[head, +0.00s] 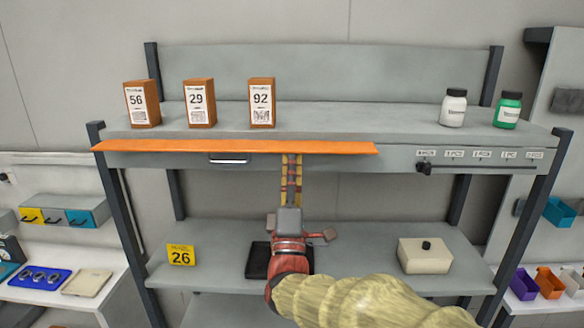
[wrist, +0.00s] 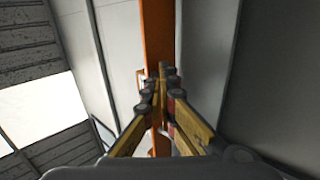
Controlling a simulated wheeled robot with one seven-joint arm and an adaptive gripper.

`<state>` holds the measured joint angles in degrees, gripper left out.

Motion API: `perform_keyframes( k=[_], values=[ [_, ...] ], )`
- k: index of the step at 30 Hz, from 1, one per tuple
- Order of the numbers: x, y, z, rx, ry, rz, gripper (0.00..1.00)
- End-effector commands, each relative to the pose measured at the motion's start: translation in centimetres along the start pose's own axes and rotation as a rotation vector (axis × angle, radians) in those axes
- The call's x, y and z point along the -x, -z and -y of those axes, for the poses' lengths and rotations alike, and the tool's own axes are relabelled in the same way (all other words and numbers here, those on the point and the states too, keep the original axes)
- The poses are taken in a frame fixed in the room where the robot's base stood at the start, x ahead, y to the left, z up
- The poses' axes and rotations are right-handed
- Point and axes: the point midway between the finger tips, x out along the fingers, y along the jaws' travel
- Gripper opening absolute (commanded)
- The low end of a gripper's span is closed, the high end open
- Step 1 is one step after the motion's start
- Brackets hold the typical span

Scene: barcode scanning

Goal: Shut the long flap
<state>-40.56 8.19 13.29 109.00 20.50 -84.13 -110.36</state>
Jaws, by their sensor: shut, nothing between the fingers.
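The long flap (head: 235,147) is an orange strip along the left and middle of the upper shelf's front edge. It seems to stick out from the shelf front in the head view, above a grey panel with a handle. My gripper (head: 291,158) points up from below, with its fingertips at the flap's lower edge, right of the flap's middle. In the wrist view the flap (wrist: 158,35) runs upward past the gripper (wrist: 162,72). The fingers are together with nothing between them. I cannot tell whether the fingertips touch the flap.
Three brown boxes (head: 199,103) and two bottles (head: 453,108) stand on the upper shelf (head: 350,118). A slider knob (head: 424,168) sits on the front at right. The lower shelf holds a yellow 26 card (head: 181,255), a black tray (head: 258,262) and a lidded box (head: 425,256).

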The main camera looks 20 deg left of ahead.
Motion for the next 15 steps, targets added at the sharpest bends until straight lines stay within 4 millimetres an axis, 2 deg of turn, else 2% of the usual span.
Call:
perform_keyframes(
  k=[4, 15],
  values=[
    [-0.36, -0.01, -0.62, -0.001, -0.003, 0.001, 0.00],
    [-0.46, 0.00, -0.72, -0.001, -0.002, 0.000, 0.00]
  ],
)
